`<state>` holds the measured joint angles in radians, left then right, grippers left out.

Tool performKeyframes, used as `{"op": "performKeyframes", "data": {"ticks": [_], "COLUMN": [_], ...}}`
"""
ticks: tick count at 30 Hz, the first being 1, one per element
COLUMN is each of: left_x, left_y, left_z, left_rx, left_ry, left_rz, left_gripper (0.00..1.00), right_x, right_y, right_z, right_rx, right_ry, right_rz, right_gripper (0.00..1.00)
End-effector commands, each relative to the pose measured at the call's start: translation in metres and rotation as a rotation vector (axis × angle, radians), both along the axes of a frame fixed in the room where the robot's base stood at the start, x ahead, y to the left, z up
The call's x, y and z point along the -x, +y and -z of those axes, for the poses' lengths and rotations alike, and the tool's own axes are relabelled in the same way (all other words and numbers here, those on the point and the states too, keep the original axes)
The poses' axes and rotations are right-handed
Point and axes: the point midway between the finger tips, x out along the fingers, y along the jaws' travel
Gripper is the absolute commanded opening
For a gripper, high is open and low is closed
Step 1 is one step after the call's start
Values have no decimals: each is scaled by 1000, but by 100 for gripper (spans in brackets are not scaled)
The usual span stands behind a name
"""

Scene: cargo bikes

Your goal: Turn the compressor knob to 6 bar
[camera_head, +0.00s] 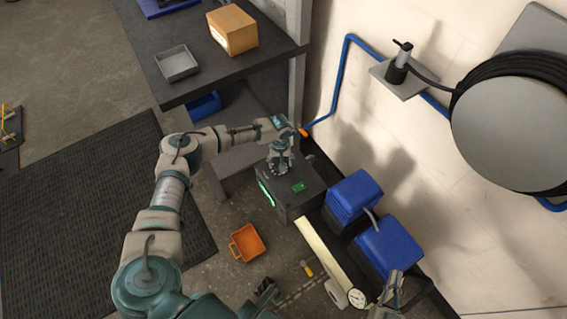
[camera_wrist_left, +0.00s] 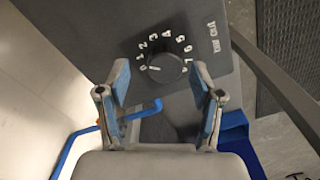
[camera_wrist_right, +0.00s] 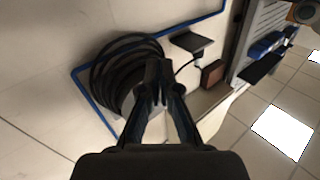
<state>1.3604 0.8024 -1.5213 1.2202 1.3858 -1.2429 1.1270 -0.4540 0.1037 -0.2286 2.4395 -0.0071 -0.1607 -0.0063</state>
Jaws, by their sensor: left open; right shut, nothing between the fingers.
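The compressor (camera_head: 311,201) is a dark grey box by the wall, with a green strip and a green label. In the left wrist view its black round knob (camera_wrist_left: 166,68) sits inside a ring of white numbers, and its white mark points at about 0. My left gripper (camera_head: 280,168) is over the compressor's top and hides the knob in the head view. In the left wrist view its open fingers (camera_wrist_left: 165,88) stand on either side of the knob, apart from it. My right gripper (camera_head: 392,287) is shut and empty, away from the compressor; its fingertips (camera_wrist_right: 160,75) meet in the right wrist view.
A workbench (camera_head: 185,97) with a grey tray and cardboard box (camera_head: 232,30) stands behind the compressor. Blue-lidded boxes (camera_head: 388,249) stand to its right. An orange crate (camera_head: 247,243) and yellow-handled tool (camera_head: 307,269) lie on the floor. A hose reel (camera_head: 515,120) is on the wall.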

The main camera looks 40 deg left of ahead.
Motion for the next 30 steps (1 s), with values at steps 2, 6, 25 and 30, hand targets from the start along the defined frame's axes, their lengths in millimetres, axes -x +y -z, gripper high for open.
{"op": "performKeyframes", "data": {"ticks": [2,6,25,30], "left_x": [1,0,-1,-2], "left_y": [2,0,-3,-2], "left_z": [10,14,14,15], "left_rx": [0,-2,3,-1], "left_ry": [3,0,-3,-3], "left_rz": [-1,-2,1,0], "left_gripper": [66,66,6,6], "right_x": [0,0,-2,-2], "right_y": [2,0,0,0], "right_z": [-4,-12,-12,-12], "right_rx": [-13,-29,-31,-32], "right_ry": [-41,-86,-89,-89], "right_rz": [-1,0,1,2], "right_gripper": [0,0,0,0]}}
